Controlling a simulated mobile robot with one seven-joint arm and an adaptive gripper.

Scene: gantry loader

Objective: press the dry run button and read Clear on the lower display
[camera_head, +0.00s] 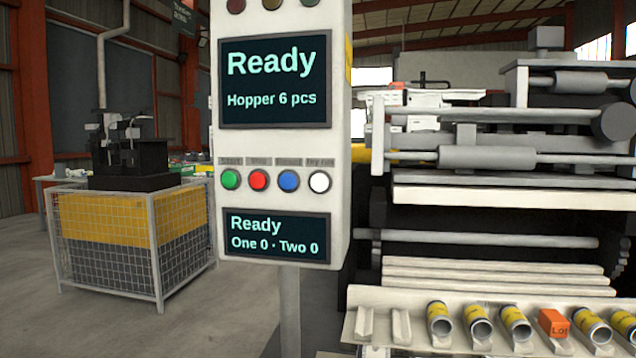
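The white control panel (340,200) stands on a post in the middle of the head view. Its row of buttons has a green one (230,180), a red one (259,180), a blue one (289,181) and a white one (319,182) at the right end. The small label above the white button appears to read "Dry run". The lower display (277,236) reads "Ready" and "One 0 · Two 0". The upper display (275,80) reads "Ready" and "Hopper 6 pcs". My gripper is not in view.
A machine with rollers (520,155) fills the right. In front of it, a white rack (365,300) holds several yellow-labelled cylinders (440,318) and an orange block (553,323). A wire-mesh cage (130,235) stands at the left. Floor between cage and post is clear.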

